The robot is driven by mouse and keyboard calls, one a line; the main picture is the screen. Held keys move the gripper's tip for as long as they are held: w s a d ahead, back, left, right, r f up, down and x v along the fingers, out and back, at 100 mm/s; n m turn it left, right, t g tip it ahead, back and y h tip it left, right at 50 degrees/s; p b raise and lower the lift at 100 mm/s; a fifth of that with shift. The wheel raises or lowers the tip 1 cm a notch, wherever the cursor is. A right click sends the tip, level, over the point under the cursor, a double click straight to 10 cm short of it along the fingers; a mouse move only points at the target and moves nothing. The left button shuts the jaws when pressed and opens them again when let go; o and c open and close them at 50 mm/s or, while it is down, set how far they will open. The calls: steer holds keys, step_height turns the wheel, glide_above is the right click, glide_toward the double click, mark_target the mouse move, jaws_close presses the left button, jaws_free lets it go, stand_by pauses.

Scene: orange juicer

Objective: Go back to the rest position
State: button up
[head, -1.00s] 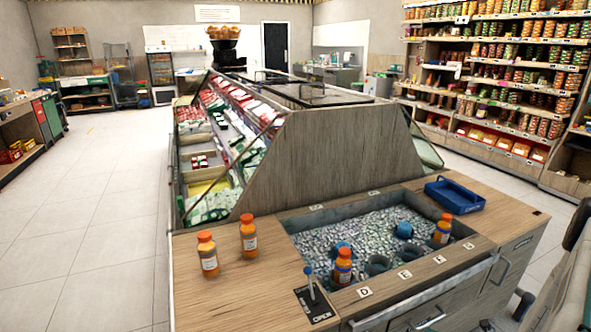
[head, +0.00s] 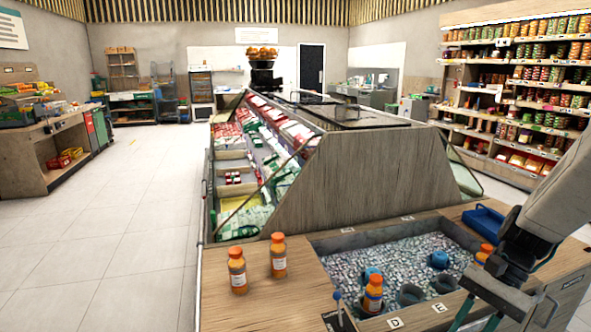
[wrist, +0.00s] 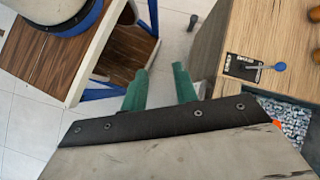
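My gripper (head: 477,318) shows at the lower right of the head view, in front of the counter's front edge. In the wrist view my gripper (wrist: 160,78) has its two green fingers apart, with only pale floor between them, so it is open and empty. Two orange-capped bottles, a front one (head: 238,272) and a rear one (head: 278,257), stand upright on the wooden counter. Another bottle (head: 373,294) stands in the ice bin (head: 405,252). A further bottle (head: 484,254) there is partly hidden by my arm.
A blue tray (head: 482,219) lies on the counter's right part. A lever (head: 338,299) stands at the counter's front left. The chilled display (head: 385,170) rises behind the bin. Open tiled floor (head: 120,240) lies to the left; stocked shelves (head: 525,90) stand at the right.

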steer(key=s+a+r+n+t+h, duration=0.2)
steer(key=s+a+r+n+h, duration=0.1)
steer(key=r, duration=0.4)
steer(key=s+a+r+n+t+h, duration=0.2)
steer(key=s+a+r+n+h, duration=0.1)
steer(key=s+a+r+n, duration=0.2)
steer(key=shift+s+a+r+n+t+h, duration=0.4)
steer(key=shift+s+r+n, duration=0.45)
steer(key=shift+n, duration=0.35)
steer(key=shift+w, duration=0.1)
